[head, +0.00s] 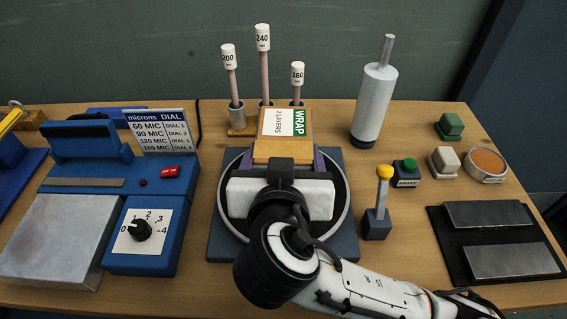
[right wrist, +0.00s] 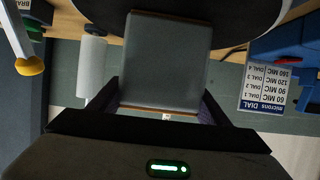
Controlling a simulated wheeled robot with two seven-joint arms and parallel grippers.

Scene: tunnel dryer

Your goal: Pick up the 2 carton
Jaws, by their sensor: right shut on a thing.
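The carton (head: 268,150) is tan with a white and green label reading "WRAP 2 LAYERS". In the head view it sits at the far side of the round turntable (head: 344,213); whether it touches the turntable is hidden. My right gripper (head: 285,160) is shut on it, one dark finger on each side. In the right wrist view the carton (right wrist: 165,60) shows a grey face between the fingers of my right gripper (right wrist: 162,105). My left gripper is not in view.
Rods with white caps marked 200 (head: 228,57), 240 (head: 262,38) and 160 (head: 297,74) stand behind the carton. A blue dial machine (head: 150,240) is at left. A grey cylinder (head: 374,105), yellow-knobbed lever (head: 377,222) and buttons (head: 405,172) are at right.

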